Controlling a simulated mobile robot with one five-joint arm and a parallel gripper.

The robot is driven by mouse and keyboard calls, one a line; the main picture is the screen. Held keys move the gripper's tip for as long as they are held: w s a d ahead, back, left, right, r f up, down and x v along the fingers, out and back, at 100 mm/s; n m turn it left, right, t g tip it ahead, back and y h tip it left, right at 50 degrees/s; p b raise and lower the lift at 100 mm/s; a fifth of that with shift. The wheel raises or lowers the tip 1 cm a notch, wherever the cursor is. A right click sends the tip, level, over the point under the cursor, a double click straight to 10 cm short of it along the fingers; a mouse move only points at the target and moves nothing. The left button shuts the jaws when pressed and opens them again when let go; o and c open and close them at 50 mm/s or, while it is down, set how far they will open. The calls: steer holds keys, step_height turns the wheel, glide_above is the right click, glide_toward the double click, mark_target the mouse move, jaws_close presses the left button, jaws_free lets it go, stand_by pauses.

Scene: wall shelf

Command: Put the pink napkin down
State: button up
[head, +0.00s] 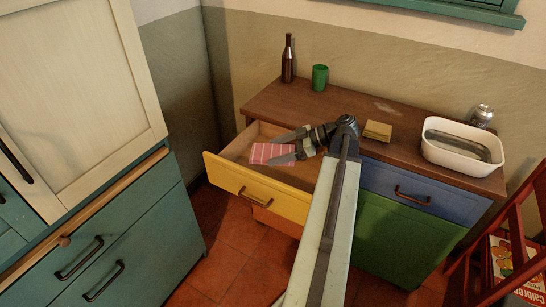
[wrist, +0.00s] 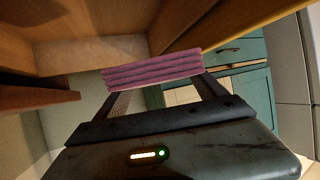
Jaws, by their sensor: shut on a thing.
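The pink striped napkin (head: 272,154) is folded into a flat pad. My gripper (head: 280,147) is shut on it, one finger on each side. In the head view it is over the open yellow drawer (head: 258,198), towards the drawer's left part. In the wrist view the napkin (wrist: 152,69) spans between the two fingertips (wrist: 155,82), with wooden drawer walls close around it. I cannot tell whether the napkin touches the drawer's bottom.
On the wooden counter stand a brown bottle (head: 288,60), a green cup (head: 320,77), a yellow sponge-like block (head: 377,131), a white basin (head: 463,162) and a metal can (head: 481,116). A teal cabinet (head: 120,255) is at left, a red chair (head: 515,240) at right.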

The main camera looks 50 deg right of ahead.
steer(key=shift+w+f+b, duration=0.15)
steer(key=shift+f+b, duration=2.25)
steer(key=shift+f, duration=0.05)
steer(key=o, duration=1.3)
steer(key=shift+r, duration=0.1)
step_height(320, 180, up, 2)
steer(key=shift+d+p, duration=0.1)
steer(key=shift+p, duration=1.05)
steer(key=p+v, duration=0.1)
steer(key=v, duration=0.3)
steer(key=p+v, duration=0.2)
steer(key=v, duration=0.1)
steer(key=p+v, duration=0.1)
steer(key=v, duration=0.3)
steer(key=shift+s+d+f, duration=0.25)
steer(key=shift+s+d, duration=0.05)
steer(key=shift+s, duration=0.05)
